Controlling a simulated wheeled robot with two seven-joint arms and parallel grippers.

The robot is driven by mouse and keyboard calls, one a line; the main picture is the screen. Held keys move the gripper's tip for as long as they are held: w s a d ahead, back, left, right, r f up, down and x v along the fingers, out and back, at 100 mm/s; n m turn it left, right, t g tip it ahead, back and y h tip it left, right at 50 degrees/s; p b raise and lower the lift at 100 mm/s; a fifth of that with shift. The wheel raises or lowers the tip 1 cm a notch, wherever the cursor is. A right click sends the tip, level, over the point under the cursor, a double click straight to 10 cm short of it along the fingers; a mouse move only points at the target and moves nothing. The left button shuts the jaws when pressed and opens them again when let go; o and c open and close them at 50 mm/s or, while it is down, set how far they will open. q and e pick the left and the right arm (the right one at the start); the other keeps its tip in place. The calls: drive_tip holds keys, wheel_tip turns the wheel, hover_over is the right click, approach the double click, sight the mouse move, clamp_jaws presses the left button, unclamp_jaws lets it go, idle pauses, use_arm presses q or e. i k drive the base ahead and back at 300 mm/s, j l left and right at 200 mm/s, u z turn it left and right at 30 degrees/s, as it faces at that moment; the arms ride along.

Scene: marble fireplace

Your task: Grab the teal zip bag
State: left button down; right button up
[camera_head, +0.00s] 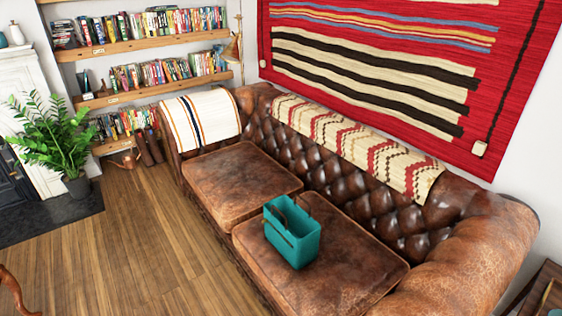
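The teal zip bag (291,243) stands upright on the brown leather sofa (345,262), near the front of the right seat cushion. It is box-shaped with an open-looking top, dark trim and thin brown handles. Neither of my grippers shows in the head view. Nothing covers the bag from this viewpoint.
The sofa back and a patterned throw (360,147) rise behind the bag. The wooden floor (150,250) in front of the sofa is clear. A potted plant (60,145) and bookshelves (150,100) stand at the left. A small wooden table (540,292) stands at the lower right.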

sight(295, 234)
drive_tip(key=i+j, duration=0.2)
drive_tip(key=j, duration=0.15)
drive_tip(key=i+j+z, duration=0.1)
drive_tip(key=j, duration=0.25)
drive_tip(key=i+j, duration=0.25)
drive_tip(key=i+j+z, duration=0.1)
drive_tip(key=i+z, duration=0.15)
drive_tip(key=i, duration=0.55)
